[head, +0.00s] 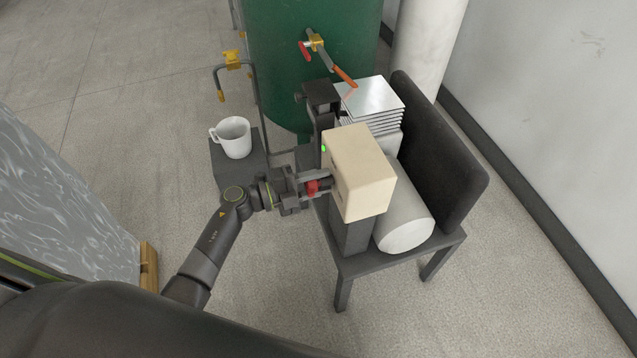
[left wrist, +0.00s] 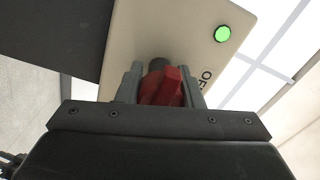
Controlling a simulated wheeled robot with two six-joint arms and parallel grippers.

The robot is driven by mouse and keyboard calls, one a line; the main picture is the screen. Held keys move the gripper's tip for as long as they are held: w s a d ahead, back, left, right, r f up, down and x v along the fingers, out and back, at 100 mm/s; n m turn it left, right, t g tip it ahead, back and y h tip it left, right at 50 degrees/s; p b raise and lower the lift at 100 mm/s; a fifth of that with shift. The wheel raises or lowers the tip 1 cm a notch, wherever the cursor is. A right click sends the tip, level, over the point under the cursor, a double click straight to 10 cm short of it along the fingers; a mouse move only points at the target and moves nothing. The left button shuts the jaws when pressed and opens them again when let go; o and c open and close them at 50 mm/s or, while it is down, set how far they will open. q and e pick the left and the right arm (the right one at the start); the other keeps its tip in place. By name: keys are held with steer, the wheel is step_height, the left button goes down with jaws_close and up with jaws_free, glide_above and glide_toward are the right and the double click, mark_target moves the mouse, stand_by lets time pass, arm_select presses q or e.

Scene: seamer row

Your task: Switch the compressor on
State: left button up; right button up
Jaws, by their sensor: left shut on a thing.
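The compressor's switch box (head: 362,172) is a cream box on a dark post, standing at the front of a dark chair-like stand. A red rotary knob (head: 312,187) sticks out of its left face. My left gripper (head: 318,186) is at that face, shut on the knob. In the left wrist view the red knob (left wrist: 162,88) sits between the two grey fingers (left wrist: 163,90). A green lamp (left wrist: 222,34) on the box face is lit, and shows in the head view too (head: 323,148). Part of a label, "OF", shows beside the knob; the rest is hidden. My right gripper is not in view.
A white cylinder (head: 405,228) lies right of the box, before a dark backrest (head: 440,140). Stacked metal sheets (head: 372,98) stand behind. A white mug (head: 235,138) sits on a dark block to the left. A green tank (head: 275,60) with valves stands at the back.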

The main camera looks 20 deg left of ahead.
arm_select(q)
steer(key=shift+m, duration=0.4)
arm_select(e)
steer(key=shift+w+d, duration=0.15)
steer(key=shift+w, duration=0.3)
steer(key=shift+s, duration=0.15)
arm_select(q)
steer(key=o, duration=1)
steer(key=shift+c, duration=0.2)
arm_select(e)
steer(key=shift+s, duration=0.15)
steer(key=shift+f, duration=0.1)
arm_select(q)
steer(key=b+v, duration=0.2)
steer(key=v, duration=1.5)
steer(key=shift+s, duration=0.2)
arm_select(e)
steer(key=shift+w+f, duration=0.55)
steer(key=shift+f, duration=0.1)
arm_select(q)
steer(key=shift+a, duration=0.15)
